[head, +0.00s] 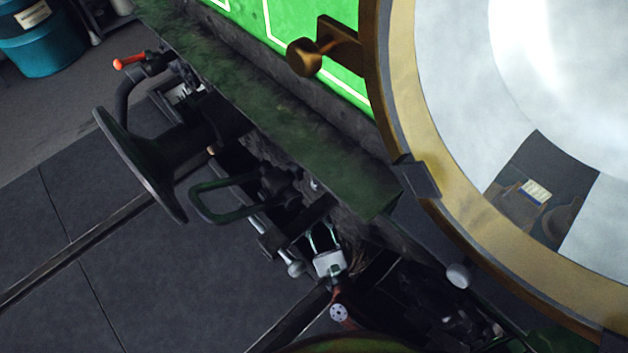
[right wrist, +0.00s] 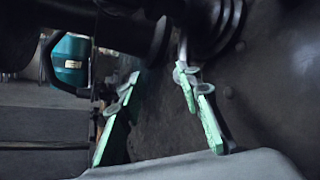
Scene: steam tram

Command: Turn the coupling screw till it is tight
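The coupling hangs below the green buffer beam in the head view, with a dark green loop (head: 225,202) at its left end. A grey ball (head: 295,269), seemingly the end of the screw's lever, shows below it. The screw's thread is hard to make out in the shadow. My right gripper (head: 321,233) is just right of the ball, pale with greenish fingers pointing up toward the beam. In the right wrist view its two green fingers (right wrist: 158,85) stand apart with nothing clearly held between them. I cannot see any contact with the coupling. My left gripper is not in view.
A dark buffer (head: 140,165) juts out left of the coupling. A red-tipped hose cock (head: 130,62) is above it. A large brass-rimmed lamp (head: 440,170) fills the right side. A teal drum (head: 45,40) stands far left. The dark floor at lower left is mostly clear.

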